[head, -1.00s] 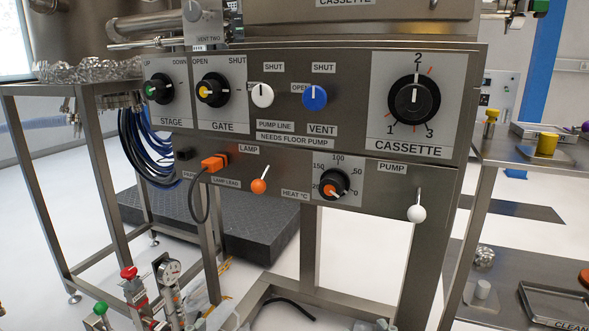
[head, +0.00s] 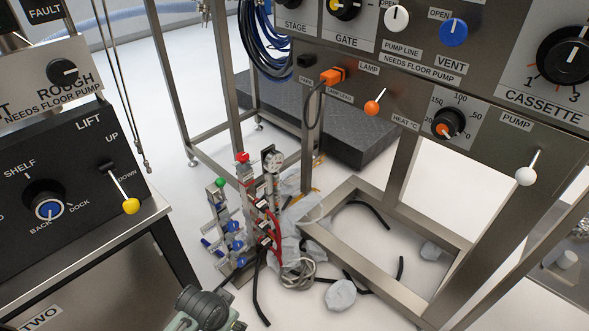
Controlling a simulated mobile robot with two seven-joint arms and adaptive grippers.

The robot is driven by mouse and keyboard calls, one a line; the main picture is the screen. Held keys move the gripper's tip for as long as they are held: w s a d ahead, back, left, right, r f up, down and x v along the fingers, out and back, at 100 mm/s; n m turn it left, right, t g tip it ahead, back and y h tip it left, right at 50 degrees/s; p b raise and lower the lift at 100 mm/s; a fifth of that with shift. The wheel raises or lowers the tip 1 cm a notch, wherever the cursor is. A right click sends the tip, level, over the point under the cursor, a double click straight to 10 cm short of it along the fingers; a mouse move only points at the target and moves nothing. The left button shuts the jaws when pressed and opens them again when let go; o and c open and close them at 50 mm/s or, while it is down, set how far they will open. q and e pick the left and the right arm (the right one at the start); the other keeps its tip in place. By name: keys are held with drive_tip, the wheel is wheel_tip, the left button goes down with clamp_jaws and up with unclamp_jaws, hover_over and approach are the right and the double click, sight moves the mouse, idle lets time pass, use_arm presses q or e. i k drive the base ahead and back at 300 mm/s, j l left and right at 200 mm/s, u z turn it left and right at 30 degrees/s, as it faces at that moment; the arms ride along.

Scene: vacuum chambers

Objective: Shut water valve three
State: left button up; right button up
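The water manifold (head: 247,205) stands low near the floor in the middle of the head view. It has a left column with a green knob (head: 220,182) on top and several blue handles (head: 236,245) along it. Beside it is a column with a red knob (head: 242,157) and several red handles (head: 266,224). A round gauge (head: 272,161) tops the right side. Small white labels sit by the handles but are too small to read, so I cannot tell which is valve three or how it is set.
A black control box (head: 75,180) with a yellow-tipped lever (head: 130,205) is at the left. The steel control panel (head: 475,110) overhangs at the right on a steel frame (head: 385,290). Hoses and crumpled cloths (head: 340,295) lie on the floor.

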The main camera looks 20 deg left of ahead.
sight(233, 226)
drive_tip(key=u, duration=1.15)
